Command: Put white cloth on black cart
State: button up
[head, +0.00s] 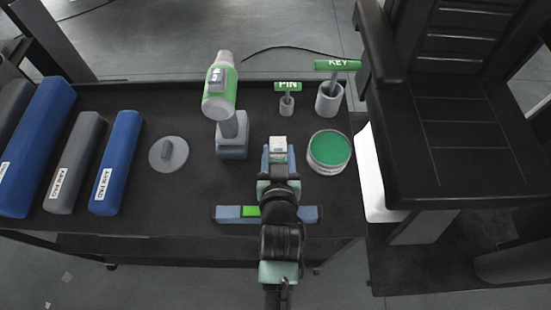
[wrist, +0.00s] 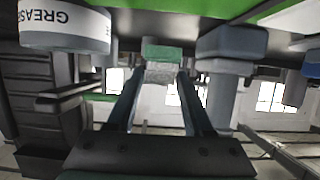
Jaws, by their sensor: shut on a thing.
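My gripper (head: 278,160) is shut on a small whitish thing, which looks like the white cloth (head: 278,144). The wrist view, which is upside down, shows the cloth (wrist: 160,73) as a pale, rough-textured piece between both fingertips, with a green part (wrist: 162,52) at its lower end. The black cart (head: 185,215) lies under my gripper, with the cloth over the middle right of its top. Whether the cloth touches the cart top cannot be told.
A green-topped grease tin (head: 329,150) stands close right of my gripper. A green-and-grey power tool (head: 231,125) stands to the left. PIN (head: 287,103) and KEY (head: 329,98) holders stand behind. Blue and grey pads (head: 117,165) lie at left. A blue level (head: 228,213) lies near the front edge.

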aim_at(278, 163)
jog(key=shift+f, duration=2.1)
jog(key=shift+f+b, duration=0.1)
jog(key=shift+b, duration=0.2)
jog(key=o, duration=1.2)
jog(key=shift+f, duration=0.1)
jog(key=v, duration=1.2)
jog(key=shift+r, duration=0.25)
